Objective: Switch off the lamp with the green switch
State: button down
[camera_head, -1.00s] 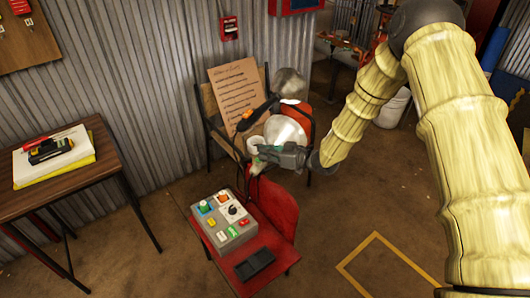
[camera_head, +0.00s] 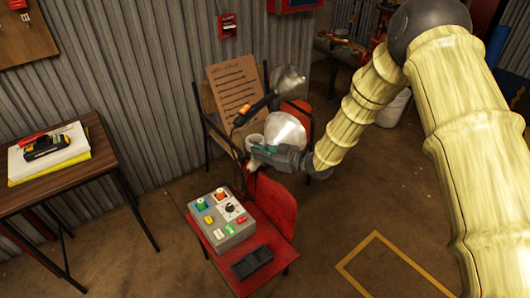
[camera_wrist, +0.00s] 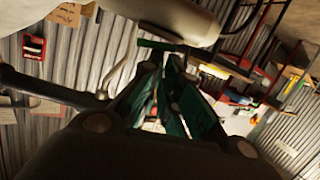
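Two lamps with silvery shades are at the chair by the wall in the head view. The upper lamp (camera_head: 288,79) has a black handle with an orange switch (camera_head: 242,118). The lower lamp (camera_head: 287,132) has its shade just above my gripper (camera_head: 262,152), which covers its lower part. In the wrist view a pale rounded shape, probably its shade (camera_wrist: 175,14), fills the top, with a green bar (camera_wrist: 165,46) below it. My gripper's teal fingers (camera_wrist: 168,75) point towards that bar; whether they touch it is unclear. The gap between the fingertips cannot be judged.
A grey control box (camera_head: 222,228) with coloured buttons and a black object (camera_head: 252,263) rest on a red chair (camera_head: 272,215) below my gripper. A written board (camera_head: 232,95) leans behind the lamps. A wooden table (camera_head: 70,178) stands left. The floor between is clear.

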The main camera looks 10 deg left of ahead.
jog(key=shift+s+f, duration=0.3)
jog(key=shift+f, duration=0.15)
notch_tip(320, 180, up, 5)
jog(key=p, duration=0.3)
jog(key=b+v, duration=0.1)
jog(key=v, duration=0.8)
jog(key=shift+s+d, duration=0.25)
jog(key=shift+s, duration=0.2)
